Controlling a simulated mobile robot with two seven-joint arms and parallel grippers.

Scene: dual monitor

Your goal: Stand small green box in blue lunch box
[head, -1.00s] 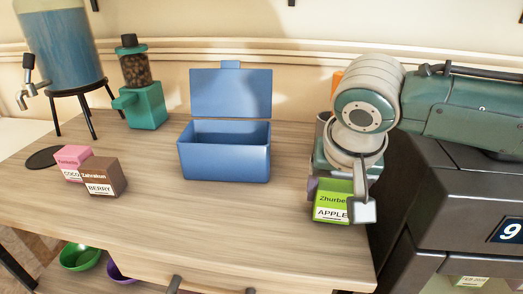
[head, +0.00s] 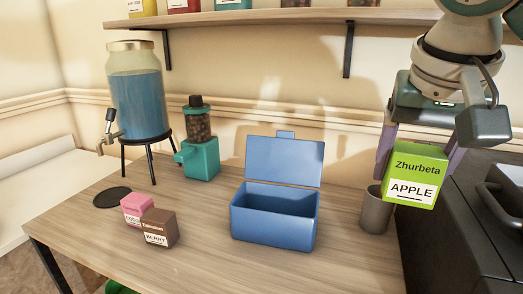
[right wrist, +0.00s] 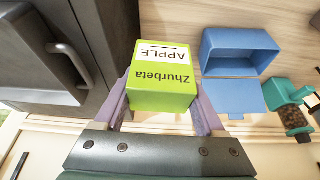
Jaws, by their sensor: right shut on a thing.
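The small green box (head: 414,176), labelled Zhurbeta APPLE, is held in the air by my right gripper (head: 418,150), upright in the head view and above the table's right end. In the right wrist view the green box (right wrist: 162,78) sits between the two purple fingers of my right gripper (right wrist: 160,105), which is shut on it. The blue lunch box (head: 275,222) stands on the table to the left of the held box, with its lid raised at the back. Its visible inside looks empty. It also shows in the right wrist view (right wrist: 238,62). My left gripper is in neither view.
A grey cup (head: 376,212) stands below the held box. A pink box (head: 136,208) and brown box (head: 160,228) stand left of the lunch box. A teal dispenser (head: 201,158) and drink dispenser (head: 138,100) stand behind. A shelf (head: 250,17) runs above; dark machine (head: 465,215) at right.

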